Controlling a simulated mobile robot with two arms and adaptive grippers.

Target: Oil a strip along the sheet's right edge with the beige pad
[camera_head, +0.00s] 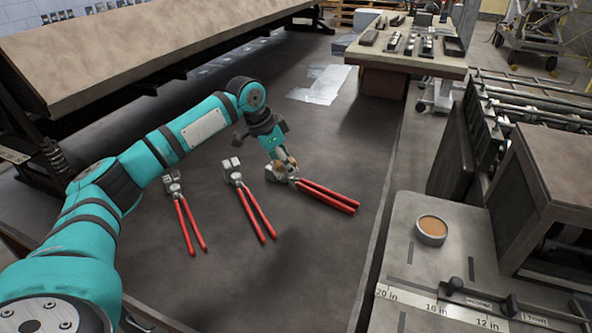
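My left gripper (285,162) is over the head of the rightmost red-handled pliers (325,194), pointing down. Small tan-brown bits show at its fingertips; I cannot tell whether they are fingers or a pad, nor whether the gripper is open or touches the pliers. A wide dark grey surface (320,250) lies below and has a long right edge; I cannot tell whether it is the sheet or a bench top. A round grey dish (431,240) with an orange-beige filling (432,227) stands right of that edge. I see no separate beige pad. My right gripper is out of view.
Two more red-handled pliers (185,212) (250,202) lie left of my gripper. Pale translucent pieces (320,84) lie at the far end. A long beige-topped machine (130,55) borders the far left. A grey bench (420,275) with a ruler scale and a dark box stands right.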

